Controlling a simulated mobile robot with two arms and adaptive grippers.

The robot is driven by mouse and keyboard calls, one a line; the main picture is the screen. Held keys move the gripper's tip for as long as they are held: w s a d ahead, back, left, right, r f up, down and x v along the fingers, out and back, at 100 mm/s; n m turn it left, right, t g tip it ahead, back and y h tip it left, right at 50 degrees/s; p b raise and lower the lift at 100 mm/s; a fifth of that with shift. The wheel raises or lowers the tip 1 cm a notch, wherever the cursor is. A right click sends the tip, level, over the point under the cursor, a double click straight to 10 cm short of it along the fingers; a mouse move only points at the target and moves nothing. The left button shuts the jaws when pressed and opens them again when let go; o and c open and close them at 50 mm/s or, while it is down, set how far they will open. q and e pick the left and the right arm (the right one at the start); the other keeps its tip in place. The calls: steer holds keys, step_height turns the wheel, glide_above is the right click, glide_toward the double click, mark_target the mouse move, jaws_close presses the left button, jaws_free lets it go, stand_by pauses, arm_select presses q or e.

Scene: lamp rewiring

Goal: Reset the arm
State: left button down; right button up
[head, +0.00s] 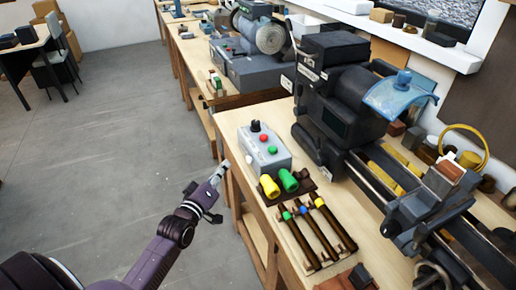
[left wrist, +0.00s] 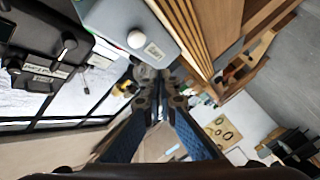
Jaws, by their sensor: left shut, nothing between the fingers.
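My left gripper (head: 219,175) shows in the head view at the end of my purple arm. It is shut and empty, just left of the workbench's near edge. In the left wrist view its two fingers (left wrist: 158,88) meet at the middle, with nothing seen between them. The grey control box (head: 265,150) with a black knob and red, green and white buttons stands on the bench, right of the gripper. A grey box with a white knob (left wrist: 137,39) shows close above the fingers in the left wrist view. My right gripper is not in view.
The wooden workbench (head: 232,118) carries a dark lathe-like machine (head: 345,100), yellow and green cylinders (head: 288,180) and several coloured-banded rods (head: 318,230). A grey grinding machine (head: 245,60) stands farther back. The grey floor (head: 100,150) left of the bench is clear.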

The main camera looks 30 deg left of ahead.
arm_select(q)
steer(key=s+d+f+m+g, duration=0.2)
steer(key=s+f, duration=0.3)
steer(key=f, duration=0.6)
steer(key=s+d+f+m+g, duration=0.1)
steer(key=s+d+f+g, duration=0.2)
steer(key=f, duration=0.8)
steer(key=s+d+f+m+g, duration=0.1)
steer(key=s+f+m+g, duration=0.1)
steer(key=s+f, duration=0.6)
steer(key=s+d+f+m+g, duration=0.2)
steer(key=s+d+f+g, duration=0.1)
steer(key=s+f, duration=0.4)
steer(key=s+d+f+m+g+h, duration=0.1)
steer(key=s+d+f+m+g, duration=0.1)
steer(key=s+f, duration=0.6)
steer(key=s+d+f+m+g, duration=0.3)
steer(key=s+f, duration=0.4)
steer(key=s, duration=1)
steer(key=shift+d+f+m+g, duration=0.3)
steer(key=shift+d+m+g, duration=0.1)
steer(key=shift+m, duration=0.1)
